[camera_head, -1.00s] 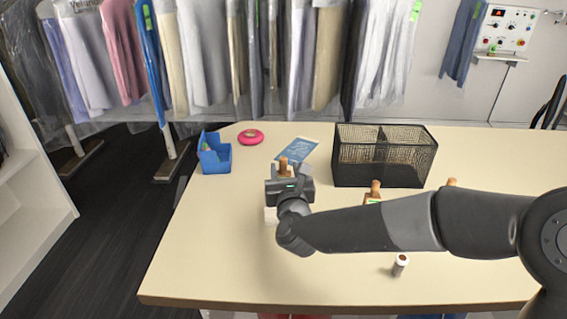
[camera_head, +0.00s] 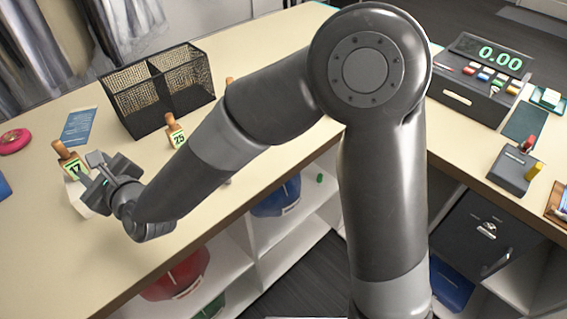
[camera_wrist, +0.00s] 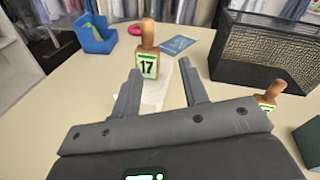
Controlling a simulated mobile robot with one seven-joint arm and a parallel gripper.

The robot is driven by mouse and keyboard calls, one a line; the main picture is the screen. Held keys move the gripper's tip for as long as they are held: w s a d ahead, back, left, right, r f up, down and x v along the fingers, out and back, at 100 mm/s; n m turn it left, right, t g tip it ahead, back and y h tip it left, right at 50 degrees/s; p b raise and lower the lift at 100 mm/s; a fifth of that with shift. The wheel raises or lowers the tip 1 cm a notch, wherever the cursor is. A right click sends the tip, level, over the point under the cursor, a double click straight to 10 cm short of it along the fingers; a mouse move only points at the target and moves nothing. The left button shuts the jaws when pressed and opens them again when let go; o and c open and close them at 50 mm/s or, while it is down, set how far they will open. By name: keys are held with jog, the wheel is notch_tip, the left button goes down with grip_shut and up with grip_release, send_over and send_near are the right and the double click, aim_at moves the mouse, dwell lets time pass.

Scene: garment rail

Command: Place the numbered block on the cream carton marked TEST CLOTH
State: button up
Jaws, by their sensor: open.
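The numbered block 17 (camera_head: 72,161), with a wooden knob handle and green label, stands upright. In the wrist view the block (camera_wrist: 147,66) is just beyond my fingertips, left of the middle of the gap. A pale, cream-white carton (camera_wrist: 157,96) lies under or just in front of it, between my fingers. The block appears to rest on it, but the contact is hard to tell. No marking on the carton is readable. The carton also shows partly behind my gripper in the head view (camera_head: 79,201). My gripper (camera_wrist: 161,82) is open and empty.
A black mesh basket (camera_head: 157,88) stands behind, with block 25 (camera_head: 176,132) in front of it and another wooden handle (camera_head: 228,83) nearby. A blue leaflet (camera_head: 79,126), a pink disc (camera_head: 14,141) and a blue bin (camera_wrist: 95,34) are beyond. The table's near left is clear.

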jog(key=w+d+n+h, duration=0.3)
jog(key=d+n, duration=0.2)
jog(key=d, duration=0.5)
jog(key=w+d+n+h, duration=0.3)
jog(key=d+n, duration=0.2)
jog(key=d, duration=0.4)
jog(key=w+d+n+h, duration=0.3)
jog(key=w+d+n, duration=0.15)
jog(key=d, duration=0.55)
jog(key=s+d+r+n+g+h, duration=0.1)
jog(key=s+d+n, duration=0.1)
jog(key=s+d, duration=0.3)
jog(key=s+d+r+n+g+h, duration=0.1)
jog(key=s+d, duration=0.4)
jog(key=d, duration=0.7)
jog(key=s+d+r+n+g+h, duration=0.1)
jog(key=s+d+n+g+h, duration=0.1)
jog(key=s+d, duration=0.4)
jog(key=d+n+h, duration=0.1)
jog(key=d+n, duration=0.1)
jog(key=shift+d+r, duration=0.35)
